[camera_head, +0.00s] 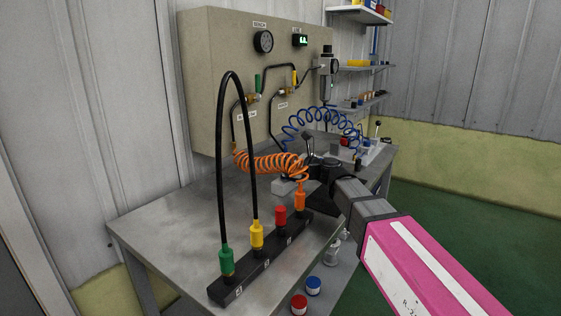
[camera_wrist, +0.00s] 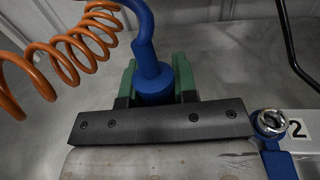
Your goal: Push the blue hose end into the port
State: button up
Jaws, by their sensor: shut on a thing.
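The blue hose end (camera_wrist: 153,80) is a thick blue sleeve on a blue hose. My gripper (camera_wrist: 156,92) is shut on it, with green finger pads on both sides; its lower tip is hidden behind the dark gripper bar. A blue fitting with an open metal ring (camera_wrist: 270,122), seemingly the port, stands at the right of the wrist view beside a label "2". The held hose end is apart from it, to its left. In the head view, my gripper (camera_head: 316,160) is over the bench, and the blue coiled hose (camera_head: 318,118) runs behind it; the hose end cannot be made out there.
An orange coiled hose (camera_head: 262,163) hangs close to the left of my gripper. A black block (camera_head: 262,262) with coloured connectors and a tall black hose loop (camera_head: 224,150) stand on the metal bench (camera_head: 165,225). A beige panel (camera_head: 225,60) rises behind.

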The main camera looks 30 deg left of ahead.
jog(key=o, duration=1)
jog(key=d, duration=1)
jog(key=shift+w+d, duration=0.25)
jog(key=shift+d, duration=0.15)
